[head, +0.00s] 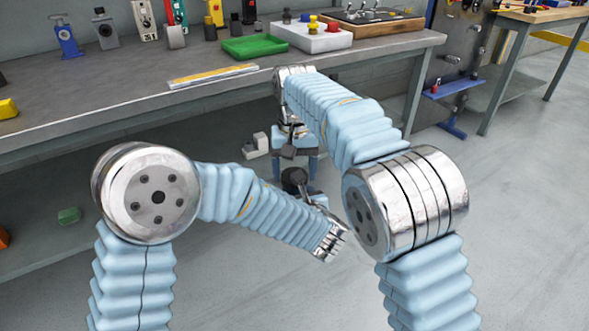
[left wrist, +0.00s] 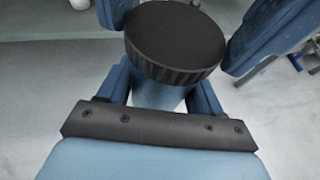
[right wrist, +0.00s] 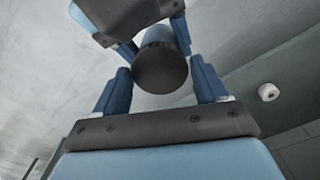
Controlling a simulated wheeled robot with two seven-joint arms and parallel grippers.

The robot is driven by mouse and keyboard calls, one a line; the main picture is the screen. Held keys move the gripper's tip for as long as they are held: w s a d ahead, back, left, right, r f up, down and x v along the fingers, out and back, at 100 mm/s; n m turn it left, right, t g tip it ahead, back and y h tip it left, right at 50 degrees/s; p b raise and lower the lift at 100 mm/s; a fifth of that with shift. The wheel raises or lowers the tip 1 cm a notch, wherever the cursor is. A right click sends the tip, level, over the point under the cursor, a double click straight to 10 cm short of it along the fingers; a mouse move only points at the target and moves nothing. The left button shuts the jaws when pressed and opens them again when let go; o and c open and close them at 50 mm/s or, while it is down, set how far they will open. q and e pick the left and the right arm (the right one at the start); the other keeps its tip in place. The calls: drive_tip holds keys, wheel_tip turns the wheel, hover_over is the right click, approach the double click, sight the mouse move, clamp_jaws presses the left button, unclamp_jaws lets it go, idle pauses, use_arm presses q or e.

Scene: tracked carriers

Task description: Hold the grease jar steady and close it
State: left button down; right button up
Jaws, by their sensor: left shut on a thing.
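The grease jar has a light blue body (left wrist: 158,95) and a wide black lid with a ribbed rim (left wrist: 175,40). My left gripper (left wrist: 160,88) is shut on the body from both sides; the lid hides its fingertips. In the right wrist view the lid (right wrist: 160,70) faces the camera and sits at the jar's mouth; how tightly it is seated I cannot tell. My right gripper (right wrist: 160,77) is open, one finger on each side of the lid, with small gaps showing. In the head view the jar is small and mostly hidden between both hands.
A grey workbench (head: 120,95) runs behind my arms, with a green tray (head: 256,46), a yellow strip (head: 213,76) and a white button box (head: 312,38) on it. The floor (head: 520,230) at right is clear.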

drive_tip(key=o, duration=0.3)
drive_tip(key=shift+r, duration=6)
